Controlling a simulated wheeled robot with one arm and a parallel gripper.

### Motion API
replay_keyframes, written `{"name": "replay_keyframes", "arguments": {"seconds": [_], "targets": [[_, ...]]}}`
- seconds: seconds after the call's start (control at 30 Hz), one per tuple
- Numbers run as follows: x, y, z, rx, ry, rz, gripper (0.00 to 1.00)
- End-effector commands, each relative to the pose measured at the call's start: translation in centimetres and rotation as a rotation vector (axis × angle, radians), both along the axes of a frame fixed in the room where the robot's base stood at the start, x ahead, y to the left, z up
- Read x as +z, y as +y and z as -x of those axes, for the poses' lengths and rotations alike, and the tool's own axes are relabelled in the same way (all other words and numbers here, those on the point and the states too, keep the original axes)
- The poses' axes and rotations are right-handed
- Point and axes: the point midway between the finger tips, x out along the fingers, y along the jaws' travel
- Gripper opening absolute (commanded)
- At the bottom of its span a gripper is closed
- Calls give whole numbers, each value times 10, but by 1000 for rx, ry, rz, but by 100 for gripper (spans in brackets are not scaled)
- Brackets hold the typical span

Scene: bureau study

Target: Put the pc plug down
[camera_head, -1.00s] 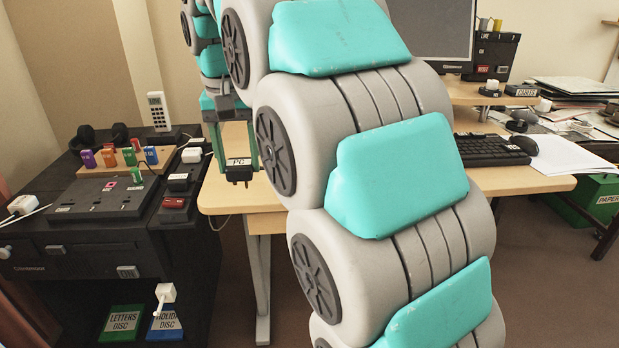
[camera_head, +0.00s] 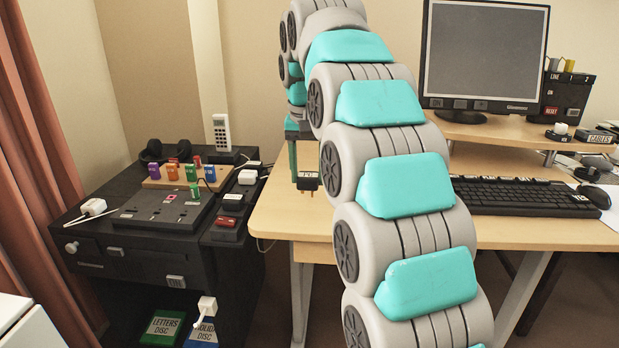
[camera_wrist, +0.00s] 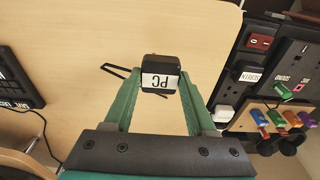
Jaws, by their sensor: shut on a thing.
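The pc plug (camera_wrist: 160,74) is a small black block with a white label reading PC, seen between the green fingertips of my gripper (camera_wrist: 158,88) in the wrist view. My gripper is shut on it. In the head view the plug (camera_head: 307,181) hangs below the gripper (camera_head: 305,165), over the left part of the wooden desk (camera_head: 278,215). Whether it touches the desk top is hard to tell. My own arm hides part of the desk behind it.
A black cabinet (camera_head: 130,262) with a socket panel (camera_head: 163,211) and colored blocks stands left of the desk. A keyboard (camera_head: 520,197) and a monitor (camera_head: 484,58) are on the right.

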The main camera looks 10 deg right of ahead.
Motion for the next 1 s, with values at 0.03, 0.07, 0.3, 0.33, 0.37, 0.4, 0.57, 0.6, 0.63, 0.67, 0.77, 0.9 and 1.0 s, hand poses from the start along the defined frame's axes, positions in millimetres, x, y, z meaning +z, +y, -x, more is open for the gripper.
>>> {"name": "replay_keyframes", "arguments": {"seconds": [0.03,0.07,0.3,0.33,0.37,0.4,0.57,0.6,0.63,0.67,0.77,0.9,1.0], "targets": [[0,-2,-8,-1,-1,0,8],[0,-4,-12,-2,-2,-1,8],[-2,-9,-32,-1,-4,-1,8],[-2,-10,-33,-1,-4,-1,8],[-2,-10,-34,-1,-4,-1,8],[-2,-10,-34,-1,-4,-1,8],[-8,-10,-33,-1,1,-1,8],[-11,-10,-33,-1,3,-1,8],[-14,-10,-33,-1,4,-1,8],[-17,-10,-33,-1,3,-1,8],[-26,-10,-33,-1,3,-1,8],[-36,-10,-33,-1,-1,-2,8],[-38,-10,-34,-1,-3,-1,8]]}}
